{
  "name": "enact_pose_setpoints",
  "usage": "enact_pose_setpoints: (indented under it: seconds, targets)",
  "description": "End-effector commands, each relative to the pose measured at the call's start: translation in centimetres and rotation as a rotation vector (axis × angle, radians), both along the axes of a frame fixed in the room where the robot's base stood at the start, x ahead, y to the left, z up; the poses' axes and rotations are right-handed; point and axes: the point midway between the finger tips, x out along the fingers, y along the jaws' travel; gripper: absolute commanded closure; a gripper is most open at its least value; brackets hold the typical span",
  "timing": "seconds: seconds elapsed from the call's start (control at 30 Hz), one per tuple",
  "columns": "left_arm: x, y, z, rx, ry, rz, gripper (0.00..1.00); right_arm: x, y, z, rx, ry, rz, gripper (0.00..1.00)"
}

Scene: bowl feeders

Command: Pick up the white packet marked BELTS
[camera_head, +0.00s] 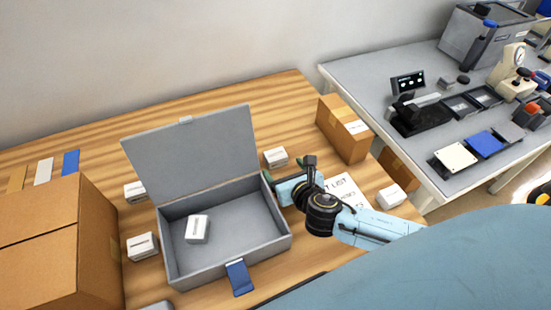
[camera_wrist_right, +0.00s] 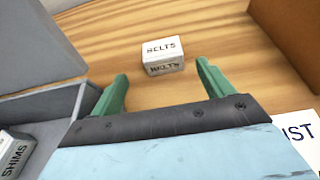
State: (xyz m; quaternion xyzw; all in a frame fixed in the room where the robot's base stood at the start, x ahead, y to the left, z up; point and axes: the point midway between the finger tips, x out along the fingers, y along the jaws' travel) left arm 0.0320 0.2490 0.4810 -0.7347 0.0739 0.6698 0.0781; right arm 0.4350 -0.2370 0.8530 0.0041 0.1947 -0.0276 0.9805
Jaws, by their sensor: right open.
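The white packet marked BELTS (camera_wrist_right: 162,55) sits on the wooden table, just beyond my right fingertips in the right wrist view. In the head view it is the small white packet (camera_head: 276,157) behind the right side of the grey box. My right gripper (camera_wrist_right: 162,72) is open, with its green fingers apart and nothing between them. In the head view the right gripper (camera_head: 281,175) is beside the grey box, partly hidden by its own wrist. My left gripper is not in view.
The open grey box (camera_head: 267,241) with raised lid holds a white packet (camera_head: 197,229), marked SHIMS in the wrist view (camera_wrist_right: 14,152). A cardboard box (camera_head: 342,129) stands right of BELTS. A list sheet (camera_head: 345,191) and another white packet (camera_head: 391,196) lie near my right arm.

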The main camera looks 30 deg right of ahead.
Motion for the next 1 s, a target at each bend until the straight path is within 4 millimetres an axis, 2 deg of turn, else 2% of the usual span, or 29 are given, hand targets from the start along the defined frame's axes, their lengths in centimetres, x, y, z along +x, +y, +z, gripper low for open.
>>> enact_pose_setpoints:
  seconds: [0.1, 0.27, 0.53, 0.67, 0.87, 1.0]
  targets:
    - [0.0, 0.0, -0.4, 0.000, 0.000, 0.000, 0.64, 1.4, 0.0, -0.6, 0.002, -0.001, -0.001, 0.20]
    - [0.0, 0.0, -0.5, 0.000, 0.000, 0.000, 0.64, 2.3, -0.2, -0.9, 0.002, 0.000, -0.002, 0.20]
    - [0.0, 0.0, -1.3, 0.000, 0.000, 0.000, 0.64, 6.0, -0.8, -1.9, 0.002, 0.000, -0.002, 0.20]
    - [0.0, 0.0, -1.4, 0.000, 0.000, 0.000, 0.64, 6.8, -0.8, -2.3, 0.003, 0.002, -0.002, 0.20]
    - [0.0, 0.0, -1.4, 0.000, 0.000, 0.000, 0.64, 6.8, -0.8, -2.2, 0.003, 0.002, -0.001, 0.20]
    - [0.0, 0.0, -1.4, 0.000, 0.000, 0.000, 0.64, 6.8, -0.8, -2.2, 0.003, 0.002, -0.001, 0.36]
